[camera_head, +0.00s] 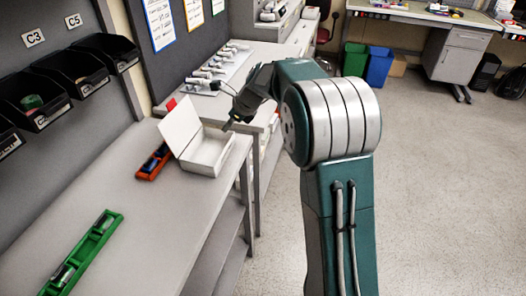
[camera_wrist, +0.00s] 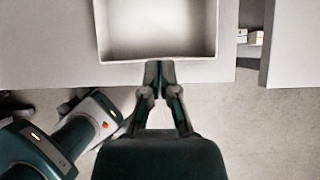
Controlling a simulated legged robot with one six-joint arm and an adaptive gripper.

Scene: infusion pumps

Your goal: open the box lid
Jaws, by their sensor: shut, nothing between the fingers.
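A white box (camera_head: 207,160) stands on the grey workbench near its front edge. Its lid (camera_head: 181,127) stands up and leans back to the left, so the box is open. In the wrist view the box's inside (camera_wrist: 158,28) shows and looks empty. My gripper (camera_head: 229,125) is at the front right of the box, close to its rim. In the wrist view my gripper (camera_wrist: 160,66) has its fingers together at the near wall of the box, with nothing between them. I cannot tell whether the fingertips touch the wall.
A red tray (camera_head: 145,174) lies just left of the box and a green tray (camera_head: 85,250) lies farther forward on the bench (camera_head: 165,220). Black bins (camera_head: 70,75) hang on the left wall. White devices (camera_head: 212,68) stand on the farther table. Open floor lies to the right.

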